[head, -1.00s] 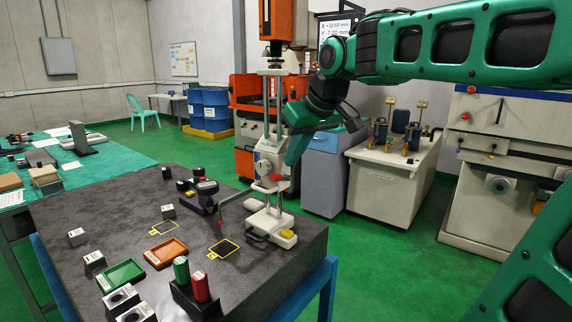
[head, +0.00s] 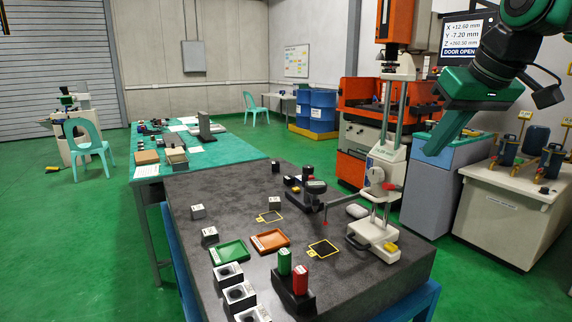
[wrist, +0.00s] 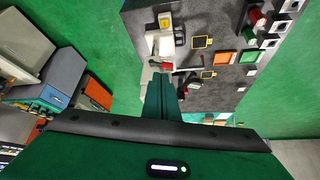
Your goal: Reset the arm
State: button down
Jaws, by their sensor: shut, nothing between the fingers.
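My gripper (head: 430,152) is at the upper right of the head view, green, pointing down and to the left. Its fingers are together and hold nothing. In the wrist view my gripper (wrist: 162,80) also shows, with the granite table (wrist: 215,20) beyond and below it. In the head view it hangs to the right of the measuring stand (head: 385,175), apart from it in the picture. The upper part of my arm is cut off by the frame.
The dark granite table (head: 190,181) holds a green tray (head: 229,251), an orange tray (head: 270,241), green (head: 284,262) and red (head: 300,281) cylinders and several small blocks. A blue-grey cabinet (head: 432,195) and a white bench (head: 508,215) stand right. Green floor is open at left.

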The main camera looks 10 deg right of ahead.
jog(key=s+d+f+m+g, duration=0.3)
jog(key=s+f, duration=0.7)
jog(key=f, duration=0.4)
jog(key=s+d+f+m+g, duration=0.3)
jog(key=s+f, duration=0.7)
jog(key=f, duration=0.5)
jog(key=shift+s+d+f+m, duration=0.2)
jog(key=shift+s+m, duration=0.1)
jog(key=shift+m, duration=0.3)
